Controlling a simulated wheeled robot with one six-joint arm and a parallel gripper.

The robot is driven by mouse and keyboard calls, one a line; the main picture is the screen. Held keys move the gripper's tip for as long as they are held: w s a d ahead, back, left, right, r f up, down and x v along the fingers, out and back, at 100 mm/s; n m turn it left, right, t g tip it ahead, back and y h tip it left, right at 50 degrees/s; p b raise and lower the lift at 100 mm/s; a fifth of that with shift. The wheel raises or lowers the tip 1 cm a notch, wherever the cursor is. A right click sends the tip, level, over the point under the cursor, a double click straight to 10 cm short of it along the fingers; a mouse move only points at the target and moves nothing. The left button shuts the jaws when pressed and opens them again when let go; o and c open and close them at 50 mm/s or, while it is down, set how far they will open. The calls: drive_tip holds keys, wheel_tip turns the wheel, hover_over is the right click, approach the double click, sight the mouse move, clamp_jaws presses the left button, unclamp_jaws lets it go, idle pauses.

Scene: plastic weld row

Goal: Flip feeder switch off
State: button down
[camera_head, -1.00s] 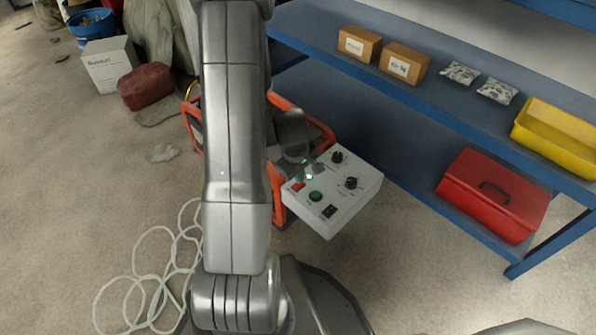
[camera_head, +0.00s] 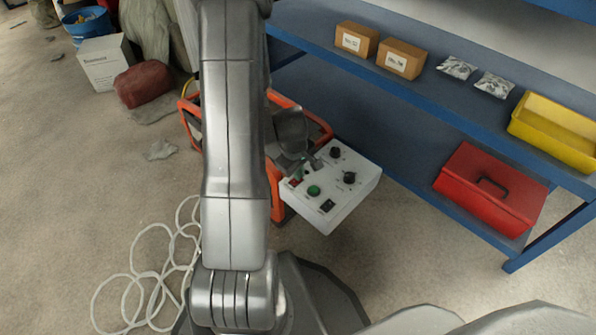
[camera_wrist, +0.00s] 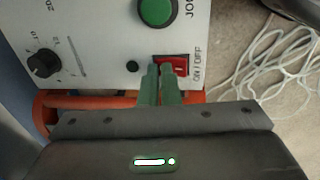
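A white control box (camera_head: 340,192) stands at the centre of the head view, its face turned up. On it a red rocker switch (camera_wrist: 173,66) marked ON/OFF sits beside a green button (camera_wrist: 157,10) marked JOG. The red switch (camera_head: 295,182) is partly hidden in the head view. No feeder label is readable. My gripper (camera_wrist: 160,72) has two green fingers close together with only a thin gap, and nothing shows between them. Their tips overlap the red switch's left part in the wrist view; contact cannot be told. Which way the rocker is tipped is unclear.
A blue shelf (camera_head: 440,110) with boxes and a red toolbox (camera_head: 490,190) is at right. Pale cable (camera_head: 140,275) lies coiled on the floor.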

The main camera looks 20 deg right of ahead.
sight(292, 183)
drive_tip(key=shift+s+a+f+b, duration=0.4)
drive_tip(key=shift+s+a+f, duration=0.1)
drive_tip(key=shift+a, duration=0.25)
drive_tip(key=shift+w+a+r+p, duration=0.15)
drive_tip(key=shift+r+p, duration=0.4)
drive_tip(key=shift+r, duration=0.05)
wheel_tip(292, 183, up, 14)
drive_tip(key=p, duration=0.7)
drive_tip(key=shift+a+f, duration=0.15)
drive_tip(key=shift+a, duration=0.2)
drive_tip(key=p, duration=0.4)
drive_tip(key=shift+d+r, duration=0.2)
drive_tip(key=shift+r, duration=0.15)
drive_tip(key=shift+w+f+p, duration=0.15)
drive_tip(key=shift+f+p, duration=0.1)
drive_tip(key=shift+p, duration=0.2)
